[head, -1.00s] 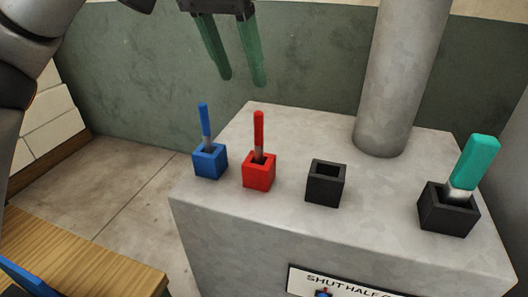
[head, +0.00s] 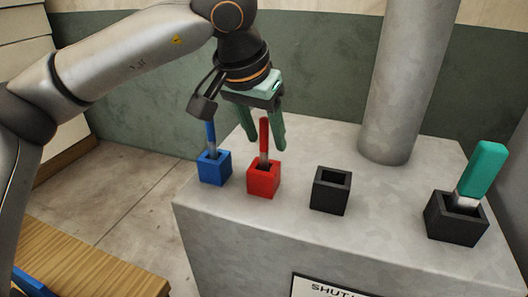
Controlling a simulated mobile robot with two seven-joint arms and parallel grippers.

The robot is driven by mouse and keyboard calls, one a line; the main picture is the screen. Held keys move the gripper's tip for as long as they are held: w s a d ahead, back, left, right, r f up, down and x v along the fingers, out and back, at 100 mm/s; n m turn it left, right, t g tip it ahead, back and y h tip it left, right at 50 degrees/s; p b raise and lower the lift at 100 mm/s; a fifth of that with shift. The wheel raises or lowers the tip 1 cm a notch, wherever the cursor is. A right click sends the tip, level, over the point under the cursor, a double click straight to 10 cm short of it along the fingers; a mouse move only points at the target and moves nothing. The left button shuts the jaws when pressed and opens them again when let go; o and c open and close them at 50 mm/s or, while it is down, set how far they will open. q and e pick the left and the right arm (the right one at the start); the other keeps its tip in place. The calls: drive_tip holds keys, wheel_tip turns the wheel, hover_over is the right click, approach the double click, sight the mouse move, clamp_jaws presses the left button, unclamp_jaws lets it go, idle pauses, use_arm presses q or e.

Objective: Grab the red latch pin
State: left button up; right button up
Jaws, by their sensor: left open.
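The red latch pin (head: 264,135) stands upright in a red square socket (head: 263,180) on top of the grey block. Its lower part is pale metal and goes down into the socket. My left gripper (head: 263,143) comes in from above, its green fingers spread open. The fingers are at the height of the pin's red handle, one on its left and one on its right. They look a little behind the pin; I cannot tell the exact depth. Nothing is held. My right gripper is not in view.
A blue pin (head: 211,137) stands in a blue socket (head: 215,168) just left of the red one. An empty black socket (head: 331,190) and a black socket (head: 455,220) with a teal-handled tool (head: 482,172) are to the right. A thick grey column (head: 405,85) rises behind.

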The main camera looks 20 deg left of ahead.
use_arm(q)
clamp_jaws()
idle(0.4)
idle(0.4)
